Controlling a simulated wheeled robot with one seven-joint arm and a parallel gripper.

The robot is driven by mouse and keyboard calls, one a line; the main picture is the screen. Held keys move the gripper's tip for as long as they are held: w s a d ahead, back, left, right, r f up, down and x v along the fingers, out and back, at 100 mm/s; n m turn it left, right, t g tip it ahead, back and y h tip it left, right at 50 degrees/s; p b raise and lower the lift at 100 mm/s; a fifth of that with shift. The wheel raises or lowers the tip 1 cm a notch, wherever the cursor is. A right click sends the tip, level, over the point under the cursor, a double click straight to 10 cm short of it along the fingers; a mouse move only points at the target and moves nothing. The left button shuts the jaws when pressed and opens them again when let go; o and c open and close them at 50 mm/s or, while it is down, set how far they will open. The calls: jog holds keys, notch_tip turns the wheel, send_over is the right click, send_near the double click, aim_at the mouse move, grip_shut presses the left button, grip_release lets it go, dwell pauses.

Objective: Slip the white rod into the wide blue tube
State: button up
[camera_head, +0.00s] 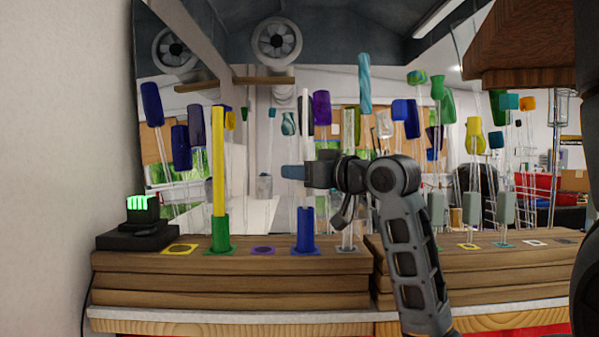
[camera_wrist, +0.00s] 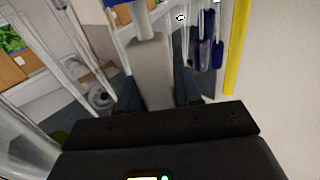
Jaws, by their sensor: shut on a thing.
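The white rod (camera_head: 305,118) stands upright in the head view, its upper part rising above my gripper (camera_head: 305,174). My gripper is shut on it. In the wrist view a pale grey block (camera_wrist: 150,75) sits between the fingers, with a pale length of the rod (camera_wrist: 143,22) beyond it. The wide blue tube (camera_head: 305,228) stands upright on a blue base on the wooden bench, below my gripper and roughly in line with the rod in the head view. I cannot make out the rod's lower end, or any part of it inside the tube.
A yellow rod (camera_head: 218,160) stands in a green tube (camera_head: 219,232) to the left. A clear tube (camera_head: 348,235) stands close on the right. Several rods with grey blocks stand farther right. A black device (camera_head: 140,225) with green lights sits at the left end.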

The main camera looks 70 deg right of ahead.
jog(key=o, duration=1.2)
jog(key=shift+c, duration=0.2)
jog(key=b+v, duration=0.1)
jog(key=v, duration=0.6)
jog(key=shift+s+a, duration=0.15)
jog(key=shift+s, duration=0.2)
